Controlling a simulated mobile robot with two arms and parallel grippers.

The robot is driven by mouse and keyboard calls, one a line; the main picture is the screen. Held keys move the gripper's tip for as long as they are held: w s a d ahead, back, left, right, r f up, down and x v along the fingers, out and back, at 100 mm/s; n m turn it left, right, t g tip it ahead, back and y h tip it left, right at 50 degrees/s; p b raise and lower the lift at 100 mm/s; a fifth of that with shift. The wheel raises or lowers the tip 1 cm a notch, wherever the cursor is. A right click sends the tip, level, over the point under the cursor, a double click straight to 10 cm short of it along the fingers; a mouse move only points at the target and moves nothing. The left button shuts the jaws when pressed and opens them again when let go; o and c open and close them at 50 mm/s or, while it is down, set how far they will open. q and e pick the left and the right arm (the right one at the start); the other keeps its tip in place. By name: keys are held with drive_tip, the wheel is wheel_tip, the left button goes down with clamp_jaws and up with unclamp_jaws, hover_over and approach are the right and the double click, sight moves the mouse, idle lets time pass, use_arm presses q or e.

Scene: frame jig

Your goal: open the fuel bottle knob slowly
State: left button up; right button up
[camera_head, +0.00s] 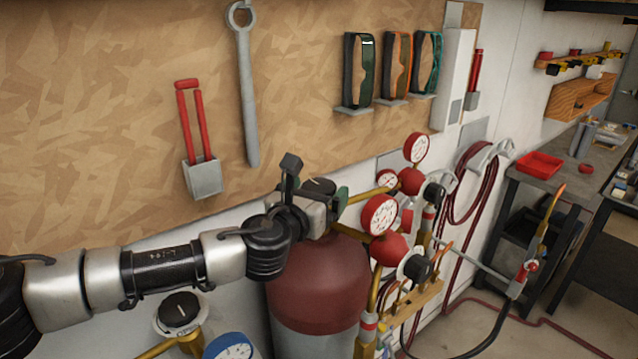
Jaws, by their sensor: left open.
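The fuel bottle (318,285), with a dark red top and a grey lower body, stands below the middle of the view. Its black knob (319,186) shows partly behind my left gripper. My left arm reaches in from the left, and my left gripper (314,183) is open at the bottle's top, close to the knob. One finger stands up to the left of the knob, and another part is to its right. I cannot tell whether the fingers touch the knob. The valve under the knob is mostly hidden by the gripper. My right gripper is not in view.
Red pressure gauges (380,214) and regulators sit just right of the gripper. A torch (530,265) with hoses stands at right, before a workbench (560,180). Tools hang on the board behind.

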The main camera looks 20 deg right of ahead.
use_arm(q)
drive_tip(key=shift+w+d, duration=0.3)
drive_tip(key=shift+d, duration=0.1)
drive_tip(key=c, duration=0.9)
drive_tip(key=shift+c, duration=0.2)
drive_tip(key=shift+n+t+y+p, duration=0.75)
drive_tip(key=shift+n+t+y, duration=0.25)
drive_tip(key=shift+n+y, duration=0.25)
drive_tip(key=shift+n+t+y, duration=0.55)
drive_tip(key=shift+t+y, duration=0.05)
drive_tip(key=shift+y, duration=0.45)
drive_tip(key=shift+n+t+y, duration=0.5)
drive_tip(key=shift+n+y, duration=0.6)
drive_tip(key=shift+y, duration=0.5)
